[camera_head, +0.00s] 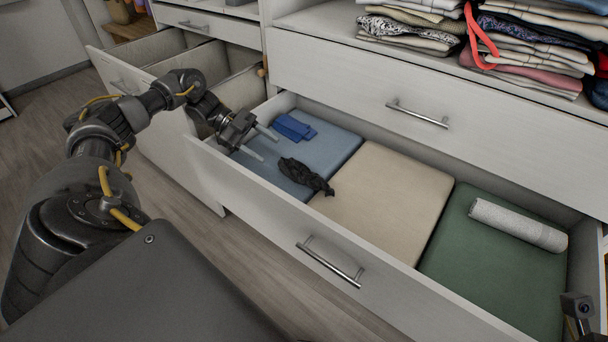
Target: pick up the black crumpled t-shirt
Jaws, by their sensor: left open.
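The black crumpled t-shirt (304,175) lies in the open lower drawer, on the blue section near the edge of the beige one. My left gripper (268,146) is over the left end of the drawer, up and to the left of the t-shirt. Its two fingers are apart with nothing between them, and they point right. The gripper looks apart from the t-shirt. Part of my right arm's end (577,306) shows at the bottom right corner; its fingers cannot be made out clearly.
The drawer (400,290) has a metal handle and a raised front wall. A folded blue cloth (294,127) lies behind the t-shirt. A rolled white towel (518,225) lies on the green section. Another open drawer (150,95) is at left. Folded clothes (535,45) are stacked above.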

